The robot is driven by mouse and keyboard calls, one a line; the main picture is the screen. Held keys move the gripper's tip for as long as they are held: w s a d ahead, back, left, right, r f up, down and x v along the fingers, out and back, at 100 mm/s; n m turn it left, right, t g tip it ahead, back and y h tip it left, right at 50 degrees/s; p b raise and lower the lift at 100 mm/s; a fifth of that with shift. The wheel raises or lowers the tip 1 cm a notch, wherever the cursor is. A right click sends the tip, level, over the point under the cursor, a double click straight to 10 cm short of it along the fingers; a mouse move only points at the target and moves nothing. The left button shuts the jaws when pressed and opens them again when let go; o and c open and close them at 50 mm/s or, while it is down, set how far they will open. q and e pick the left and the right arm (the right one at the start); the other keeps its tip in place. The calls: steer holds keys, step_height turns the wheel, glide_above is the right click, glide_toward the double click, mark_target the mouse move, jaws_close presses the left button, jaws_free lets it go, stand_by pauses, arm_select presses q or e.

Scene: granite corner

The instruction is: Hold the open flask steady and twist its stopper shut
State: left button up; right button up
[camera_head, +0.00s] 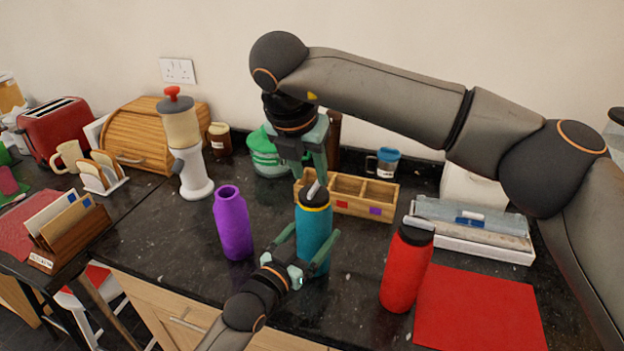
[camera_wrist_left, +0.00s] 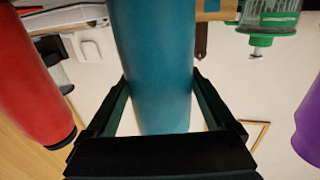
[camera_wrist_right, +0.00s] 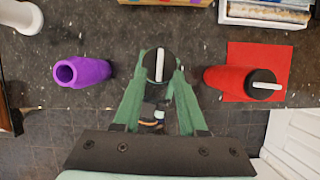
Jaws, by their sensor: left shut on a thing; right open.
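The teal flask (camera_head: 314,238) stands upright on the dark worktop. Its dark stopper (camera_head: 312,196) with a pale bar handle sits at its mouth, with a yellow band showing just below it. My left gripper (camera_head: 307,246) is shut around the flask's body, and the left wrist view shows the teal body (camera_wrist_left: 155,60) between the fingers. My right gripper (camera_head: 307,175) is open and points down at the stopper. In the right wrist view the stopper (camera_wrist_right: 159,66) lies between its spread fingers. I cannot tell whether the fingers touch it.
A purple flask (camera_head: 233,225) with an open mouth stands to the left. A red flask (camera_head: 406,268) with a dark stopper stands to the right, beside a red mat (camera_head: 478,310). A wooden compartment box (camera_head: 365,207) is close behind the teal flask.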

mark_target(314, 187)
steer(key=shift+x, duration=1.7)
jaws_close()
